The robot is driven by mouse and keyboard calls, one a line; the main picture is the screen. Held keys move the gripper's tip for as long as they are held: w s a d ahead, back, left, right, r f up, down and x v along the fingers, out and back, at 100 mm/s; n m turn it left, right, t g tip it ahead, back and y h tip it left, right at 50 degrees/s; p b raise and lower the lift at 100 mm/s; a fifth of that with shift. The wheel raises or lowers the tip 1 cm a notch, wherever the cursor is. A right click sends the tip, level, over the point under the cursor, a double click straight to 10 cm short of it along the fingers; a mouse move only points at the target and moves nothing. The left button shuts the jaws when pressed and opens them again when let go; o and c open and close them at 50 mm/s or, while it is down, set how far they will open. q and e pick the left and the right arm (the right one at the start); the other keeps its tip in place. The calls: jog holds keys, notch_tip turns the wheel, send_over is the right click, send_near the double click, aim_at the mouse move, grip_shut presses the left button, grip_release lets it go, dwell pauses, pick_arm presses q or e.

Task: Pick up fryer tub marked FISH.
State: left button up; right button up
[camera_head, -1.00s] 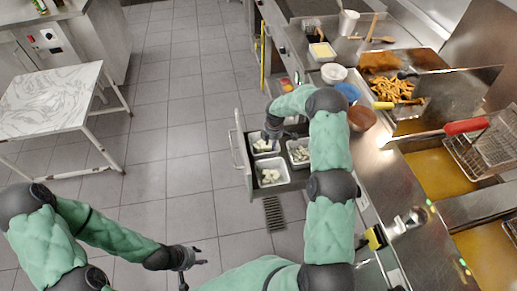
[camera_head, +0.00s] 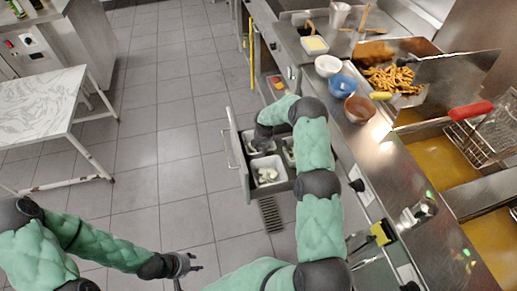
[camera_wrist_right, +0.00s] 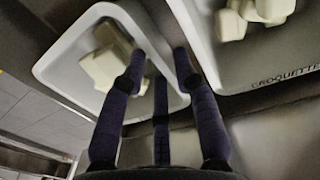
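Several pale tubs with light food pieces sit in an open drawer (camera_head: 237,150). The near-left tub (camera_head: 256,180) is in clear view; the ones behind and to its right are partly covered by my right arm. My right gripper (camera_head: 261,144) is low over the far-left tub. In the right wrist view its fingers (camera_wrist_right: 159,60) are spread, reaching over the rim of a white tub (camera_wrist_right: 58,72) with pale blocks. The neighbouring tub (camera_wrist_right: 235,78) is marked CROQUETTE. No FISH marking is legible. My left gripper (camera_head: 190,268) hangs empty over the floor, fingers apart.
A steel counter (camera_head: 385,172) runs along the right with bowls (camera_head: 342,87), a tray of fried food (camera_head: 392,80) and fryer baskets (camera_head: 485,135). A marble-topped table (camera_head: 40,105) stands at left. The tiled floor between is clear.

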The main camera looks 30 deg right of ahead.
notch_tip(320, 180, down, 3)
jog(key=shift+w+f+b, duration=0.15)
jog(key=shift+b, duration=0.25)
grip_shut()
